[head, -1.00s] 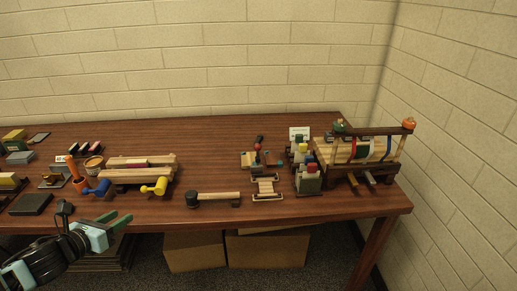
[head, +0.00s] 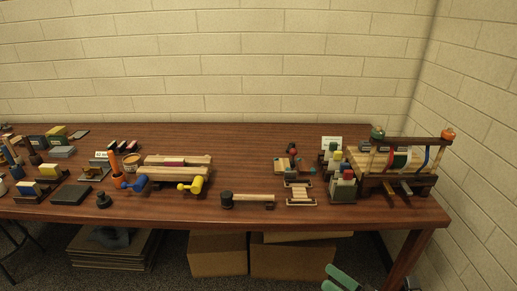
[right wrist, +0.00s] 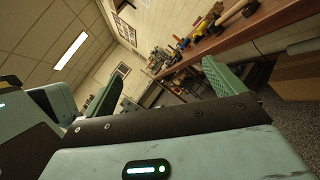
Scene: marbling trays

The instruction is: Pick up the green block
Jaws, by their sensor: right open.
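I cannot single out the green block with certainty. In the head view, a dark green block (head: 37,142) stands at the far left of the table, beside a yellow-topped block. A grey-green block with a red top (head: 343,188) stands near the front edge at the right. My right gripper (head: 336,279) shows only in part at the bottom edge, in front of and below the table. In the right wrist view, its two green fingers are wide apart with nothing between them (right wrist: 165,86). My left gripper is not in view.
The brown table (head: 240,137) holds blue and yellow mallets, a wooden rack (head: 175,172), a black-headed wooden tool (head: 247,200) and a wooden frame (head: 400,160) at the right. Cardboard boxes (head: 218,255) stand underneath. The back of the tabletop is mostly clear.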

